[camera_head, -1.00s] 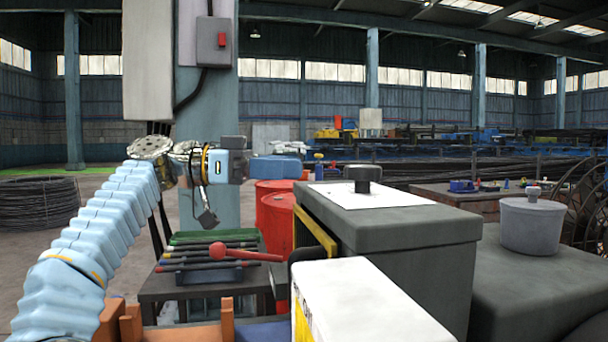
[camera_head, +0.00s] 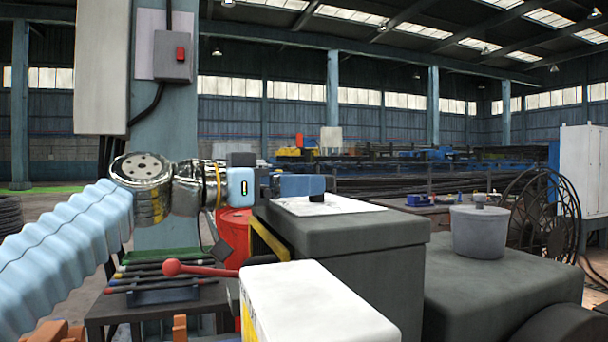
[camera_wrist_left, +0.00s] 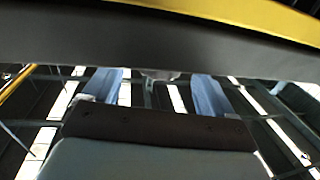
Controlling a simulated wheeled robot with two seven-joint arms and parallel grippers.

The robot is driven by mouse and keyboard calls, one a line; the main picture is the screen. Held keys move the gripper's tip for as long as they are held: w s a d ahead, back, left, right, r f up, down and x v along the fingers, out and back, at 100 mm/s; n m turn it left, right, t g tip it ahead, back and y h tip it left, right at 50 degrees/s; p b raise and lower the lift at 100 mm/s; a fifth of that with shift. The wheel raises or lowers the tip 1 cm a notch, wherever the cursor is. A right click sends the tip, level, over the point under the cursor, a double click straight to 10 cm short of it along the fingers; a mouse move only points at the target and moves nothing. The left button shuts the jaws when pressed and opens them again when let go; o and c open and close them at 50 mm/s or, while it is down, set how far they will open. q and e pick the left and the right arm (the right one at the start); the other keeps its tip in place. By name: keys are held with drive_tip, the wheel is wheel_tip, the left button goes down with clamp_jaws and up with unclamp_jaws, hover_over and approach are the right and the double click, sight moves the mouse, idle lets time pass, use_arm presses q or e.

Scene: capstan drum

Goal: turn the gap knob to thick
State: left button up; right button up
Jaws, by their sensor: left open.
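A black knob (camera_head: 316,186) on a short stem stands on a white sheet (camera_head: 345,204) on top of a dark grey box (camera_head: 370,228). I cannot read any markings on the sheet. My left gripper (camera_head: 318,184) reaches in from the left at knob height. Its blue fingers show beside and partly behind the knob. In the left wrist view, the two blue fingers (camera_wrist_left: 155,88) are spread apart. A small greyish shape shows between them, too unclear to name. I cannot tell whether the fingers touch the knob. My right gripper is not in view.
A white-topped box (camera_head: 315,305) stands in front. A red ball-ended lever (camera_head: 198,269) sticks out to its left, above a rack of rods. A red drum (camera_head: 234,232) stands behind. A grey lidded pot (camera_head: 479,230) is at the right.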

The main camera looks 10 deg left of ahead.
use_arm(q)
drive_tip(key=shift+x, duration=1.2)
